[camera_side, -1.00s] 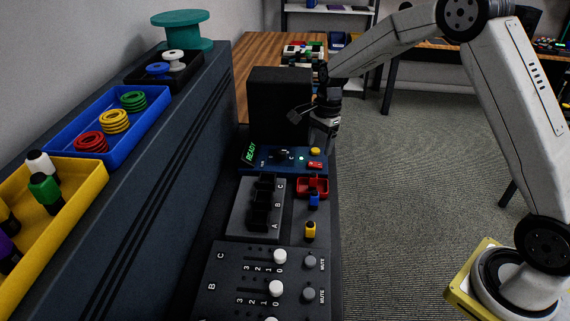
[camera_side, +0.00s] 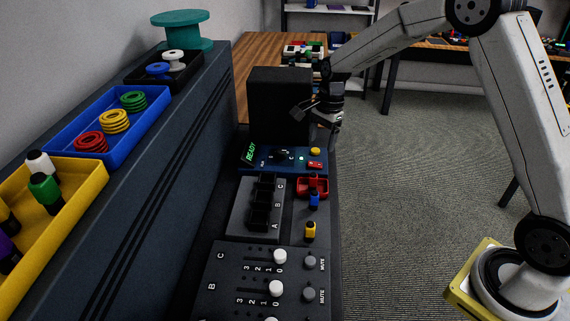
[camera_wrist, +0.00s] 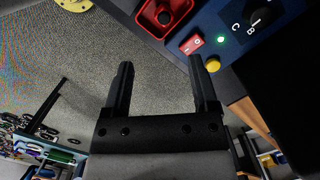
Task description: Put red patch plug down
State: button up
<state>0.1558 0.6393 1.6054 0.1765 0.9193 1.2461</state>
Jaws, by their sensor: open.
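A red holder (camera_side: 313,193) sits on the console behind the blue plug (camera_side: 314,200). It also shows at the top of the wrist view (camera_wrist: 177,11), with a small round red piece (camera_wrist: 164,18) in its dark middle. That piece looks like the red patch plug, but it is too small to be sure. My gripper (camera_wrist: 162,64) is open, with nothing between its fingers. In the side view my gripper (camera_side: 328,124) hangs above the far right end of the console, beyond the red holder and apart from it.
A blue panel has a dial (camera_side: 283,155), a red switch (camera_side: 315,165) and a yellow button (camera_side: 315,151). A tall black box (camera_side: 279,103) stands behind it. A yellow plug (camera_side: 310,231) and a slotted grey block (camera_side: 245,222) are nearer. Open floor lies right of the console.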

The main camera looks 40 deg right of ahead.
jog(key=s+a+n+t, duration=0.1)
jog(key=s+a+n, duration=0.1)
jog(key=s+n, duration=0.6)
jog(key=s+a+n+t+h, duration=0.1)
jog(key=s+a+n, duration=0.2)
jog(key=s+n, duration=0.6)
jog(key=s, duration=0.4)
jog(key=shift+a+r+t+h, duration=0.15)
jog(key=shift+t+h, duration=0.15)
